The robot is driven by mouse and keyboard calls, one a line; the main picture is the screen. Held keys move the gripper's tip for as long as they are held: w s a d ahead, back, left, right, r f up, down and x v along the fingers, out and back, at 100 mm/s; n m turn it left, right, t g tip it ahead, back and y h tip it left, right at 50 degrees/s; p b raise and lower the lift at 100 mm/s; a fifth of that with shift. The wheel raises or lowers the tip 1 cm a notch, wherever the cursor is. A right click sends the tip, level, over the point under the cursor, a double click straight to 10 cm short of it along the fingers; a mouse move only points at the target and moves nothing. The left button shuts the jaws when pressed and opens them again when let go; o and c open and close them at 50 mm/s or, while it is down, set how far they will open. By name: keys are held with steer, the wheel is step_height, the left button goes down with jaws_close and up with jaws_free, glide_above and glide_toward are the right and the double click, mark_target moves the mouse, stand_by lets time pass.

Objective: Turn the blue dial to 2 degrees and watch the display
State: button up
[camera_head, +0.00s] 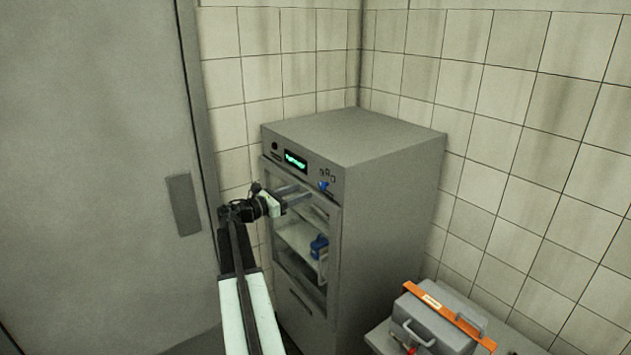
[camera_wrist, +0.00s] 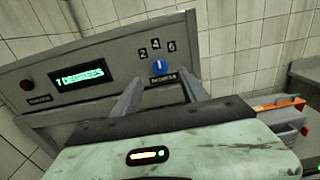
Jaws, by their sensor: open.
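The blue dial (camera_wrist: 160,67) is on the cabinet's front panel, below the printed numbers 2, 4 and 6 (camera_wrist: 157,48). It also shows in the head view (camera_head: 323,185). A light pointer mark on the dial looks roughly upright, near the 4. The display (camera_wrist: 82,75) glows green to the left of the dial; its text is too blurred to read surely. It shows in the head view too (camera_head: 295,160). My gripper (camera_wrist: 160,92) is open and empty, its two fingers pointing at the panel with the dial between and beyond them. I cannot tell if they touch anything.
The grey cabinet (camera_head: 395,190) has a glass door with a blue object (camera_head: 319,247) inside. A grey case with an orange level (camera_head: 450,316) stands at right. A grey door (camera_head: 90,170) is at left.

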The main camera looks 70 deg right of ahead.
mark_target(320, 185)
steer(key=x, duration=0.7)
steer(key=shift+s+d, duration=0.1)
steer(key=shift+d, duration=0.15)
jaws_close()
